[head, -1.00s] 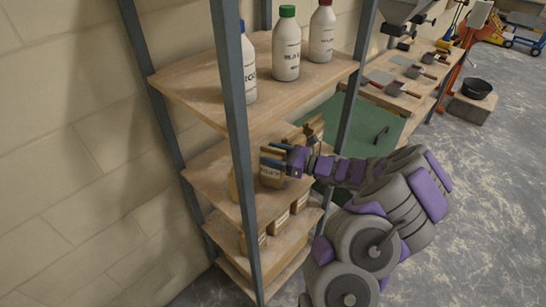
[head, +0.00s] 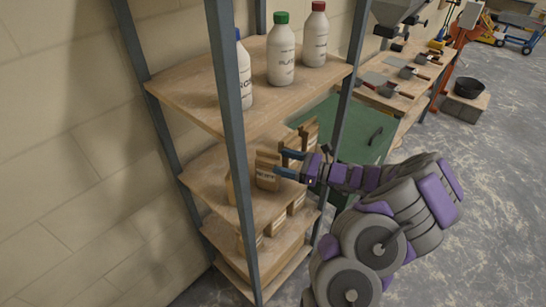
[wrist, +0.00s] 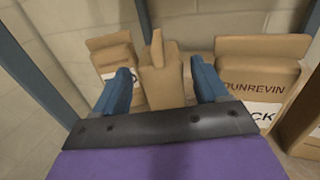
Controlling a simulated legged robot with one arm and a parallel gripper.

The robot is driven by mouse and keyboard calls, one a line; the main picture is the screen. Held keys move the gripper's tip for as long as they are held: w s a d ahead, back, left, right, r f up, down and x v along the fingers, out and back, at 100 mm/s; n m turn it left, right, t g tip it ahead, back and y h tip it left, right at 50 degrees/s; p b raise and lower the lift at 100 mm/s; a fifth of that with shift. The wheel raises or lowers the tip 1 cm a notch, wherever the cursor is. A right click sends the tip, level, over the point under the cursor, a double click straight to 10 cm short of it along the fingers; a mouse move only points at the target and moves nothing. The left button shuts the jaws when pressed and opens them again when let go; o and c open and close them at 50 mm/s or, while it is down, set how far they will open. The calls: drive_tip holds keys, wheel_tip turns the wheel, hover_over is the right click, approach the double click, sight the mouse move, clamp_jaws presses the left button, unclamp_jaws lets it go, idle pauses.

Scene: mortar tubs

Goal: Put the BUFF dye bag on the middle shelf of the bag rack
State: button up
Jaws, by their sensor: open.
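A brown paper bag (head: 267,172) with a folded top stands upright on the middle shelf (head: 212,172) of the bag rack, near its front edge. Its label is too small to read surely. My gripper (head: 283,162) is open at this bag, with its blue fingers apart and pointing into the shelf. In the wrist view the bag (wrist: 162,82) stands between the two open fingers (wrist: 160,72), with a visible gap on both sides. Other bags stand beside and behind it, one (wrist: 258,80) with a label ending in "CK".
The upper shelf (head: 195,95) holds several white bottles. More bags (head: 275,225) stand on the lower shelf. A blue-grey rack post (head: 228,110) rises at the front. A bench with trowels (head: 400,75) and a black tub (head: 469,87) lie beyond to the right.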

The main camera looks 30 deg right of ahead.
drive_tip(key=p+v, duration=0.1)
drive_tip(key=v, duration=0.5)
idle(0.5)
